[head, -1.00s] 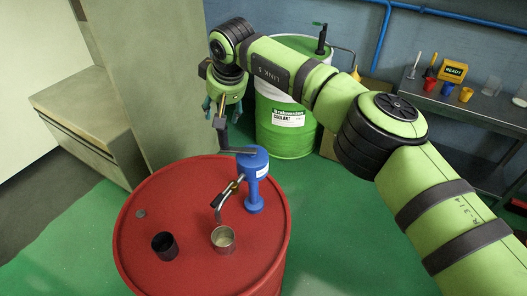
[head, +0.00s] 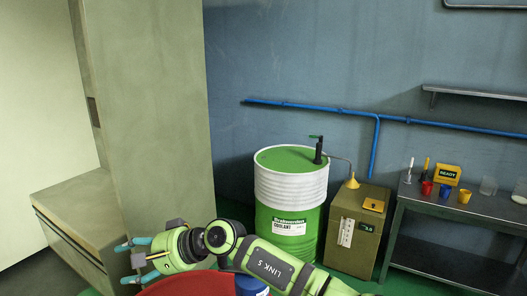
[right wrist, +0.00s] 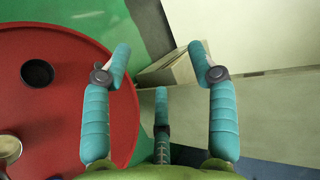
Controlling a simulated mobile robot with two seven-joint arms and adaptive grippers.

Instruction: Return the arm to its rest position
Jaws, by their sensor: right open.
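My right arm comes in low in the head view, with its green links stretching left. My right gripper (head: 126,262) is at the lower left, its teal fingers apart and empty, pointing left. In the right wrist view the gripper (right wrist: 158,62) shows spread fingers with nothing between them. In the right wrist view the red drum (right wrist: 75,125) lies left of the fingers. My left gripper is not in view.
On the red drum are a black cup (right wrist: 37,73) and a metal cup (right wrist: 9,148). A green-white coolant drum (head: 290,195) and a bench (head: 460,208) stand behind and right.

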